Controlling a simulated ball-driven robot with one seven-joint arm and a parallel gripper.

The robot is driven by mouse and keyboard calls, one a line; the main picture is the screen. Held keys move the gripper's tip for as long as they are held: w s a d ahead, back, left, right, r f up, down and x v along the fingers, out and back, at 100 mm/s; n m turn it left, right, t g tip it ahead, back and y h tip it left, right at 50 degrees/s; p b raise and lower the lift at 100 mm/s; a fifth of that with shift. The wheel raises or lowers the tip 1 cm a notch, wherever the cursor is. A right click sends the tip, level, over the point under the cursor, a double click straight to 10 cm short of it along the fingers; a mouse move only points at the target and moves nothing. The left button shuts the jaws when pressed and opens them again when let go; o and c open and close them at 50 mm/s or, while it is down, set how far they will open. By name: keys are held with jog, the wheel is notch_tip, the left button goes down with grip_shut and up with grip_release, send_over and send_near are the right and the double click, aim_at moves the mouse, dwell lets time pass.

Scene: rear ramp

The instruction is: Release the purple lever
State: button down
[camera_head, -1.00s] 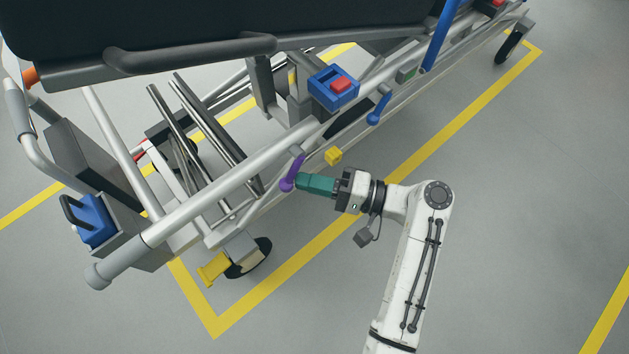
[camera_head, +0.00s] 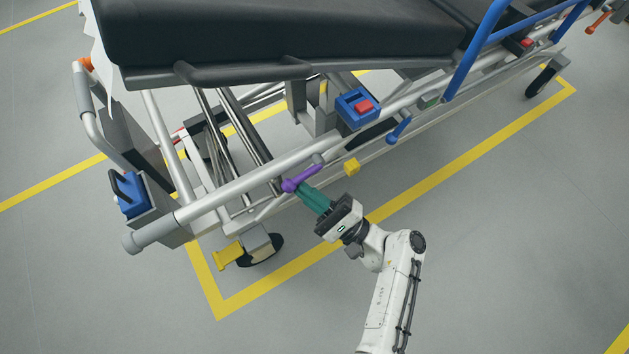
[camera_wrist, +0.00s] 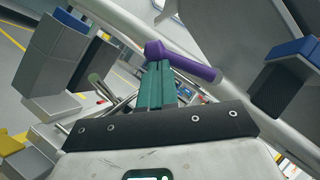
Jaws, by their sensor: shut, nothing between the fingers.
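The purple lever (camera_head: 302,180) is on the lower side rail of the stretcher, its handle reaching to the right and slightly up in the head view. In the wrist view the purple lever (camera_wrist: 183,62) lies across the picture just beyond the green fingertips. My gripper (camera_head: 305,190) has its green fingers closed together, with nothing between them. The tips are at the near side of the lever, close to its round pivot end. In the wrist view my gripper (camera_wrist: 158,66) seems to touch or nearly touch the lever; the exact contact is hidden.
The stretcher (camera_head: 270,40) fills the upper part of the head view. A yellow block (camera_head: 351,167), a blue lever (camera_head: 399,129) and a blue box with a red button (camera_head: 357,108) sit right of the purple lever. A yellow caster pedal (camera_head: 229,255) is lower left. Grey floor is clear at right.

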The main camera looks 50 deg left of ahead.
jog(key=r+m+t+y+p, duration=0.1)
jog(key=m, duration=0.1)
jog(key=s+r+m+t+y+p, duration=0.1)
jog(key=m, duration=0.1)
jog(key=shift+s+m, duration=0.1)
jog(key=shift+m, duration=0.2)
dwell(0.5)
jog(key=a+f+b+v, duration=0.1)
jog(key=b+v, duration=0.3)
jog(key=v, duration=0.9)
jog(key=shift+a+f+t+b, duration=0.35)
jog(key=shift+f+t+b, duration=0.05)
jog(key=shift+f, duration=0.25)
